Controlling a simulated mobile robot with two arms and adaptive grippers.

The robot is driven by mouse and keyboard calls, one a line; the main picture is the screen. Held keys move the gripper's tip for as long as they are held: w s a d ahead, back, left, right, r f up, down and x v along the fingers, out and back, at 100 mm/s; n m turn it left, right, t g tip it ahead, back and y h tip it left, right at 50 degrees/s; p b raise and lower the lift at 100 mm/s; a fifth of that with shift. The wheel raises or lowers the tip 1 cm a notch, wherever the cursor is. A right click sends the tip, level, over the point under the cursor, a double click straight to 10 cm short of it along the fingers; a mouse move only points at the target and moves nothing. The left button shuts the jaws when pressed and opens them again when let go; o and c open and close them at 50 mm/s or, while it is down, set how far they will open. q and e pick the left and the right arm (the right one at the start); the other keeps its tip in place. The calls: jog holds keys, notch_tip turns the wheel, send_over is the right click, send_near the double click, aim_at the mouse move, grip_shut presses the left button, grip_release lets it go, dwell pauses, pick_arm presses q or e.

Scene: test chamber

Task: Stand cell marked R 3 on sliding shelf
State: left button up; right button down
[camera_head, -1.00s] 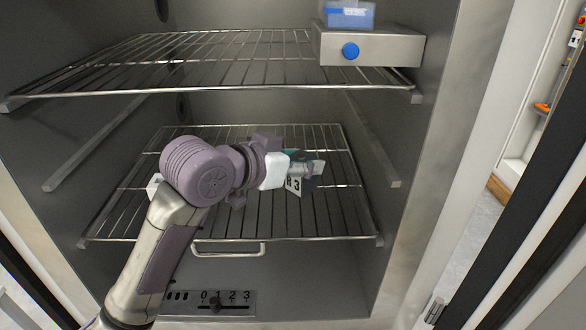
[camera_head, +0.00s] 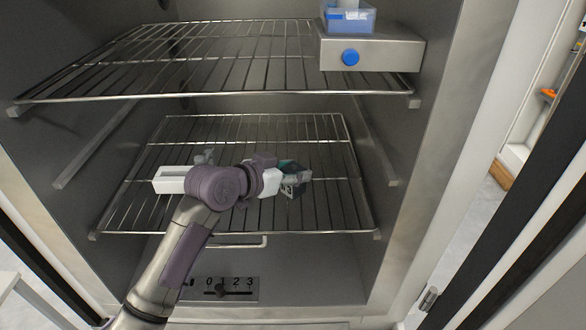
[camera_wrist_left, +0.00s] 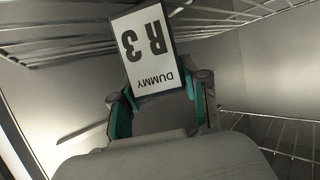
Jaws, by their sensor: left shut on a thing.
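My left gripper (camera_head: 298,177) is shut on the cell marked R 3 (camera_head: 289,190), over the lower wire shelf (camera_head: 340,210) in the head view. In the left wrist view the gripper (camera_wrist_left: 163,108) has teal pads on both sides of the cell. The cell's white label (camera_wrist_left: 150,50) reads "R 3" and "DUMMY", upside down in that view. In the head view the label is slanted and hard to read. The gripper hides part of the cell, and I cannot tell whether the cell touches the shelf. My right gripper is not in view.
An upper wire shelf (camera_head: 200,75) is above the arm. It carries a metal box with a blue knob (camera_head: 350,57) and a blue tray (camera_head: 348,18). A white block (camera_head: 170,181) is at the lower shelf's left, partly hidden. A numbered slider panel (camera_head: 225,290) is below.

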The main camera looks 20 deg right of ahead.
pick_arm(q)
jog(key=shift+f, duration=0.1)
jog(key=o, duration=1.3)
jog(key=shift+c, duration=0.2)
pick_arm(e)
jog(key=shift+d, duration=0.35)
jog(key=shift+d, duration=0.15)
pick_arm(q)
jog(key=b+v, duration=0.3)
jog(key=v, duration=0.9)
jog(key=shift+b, duration=0.3)
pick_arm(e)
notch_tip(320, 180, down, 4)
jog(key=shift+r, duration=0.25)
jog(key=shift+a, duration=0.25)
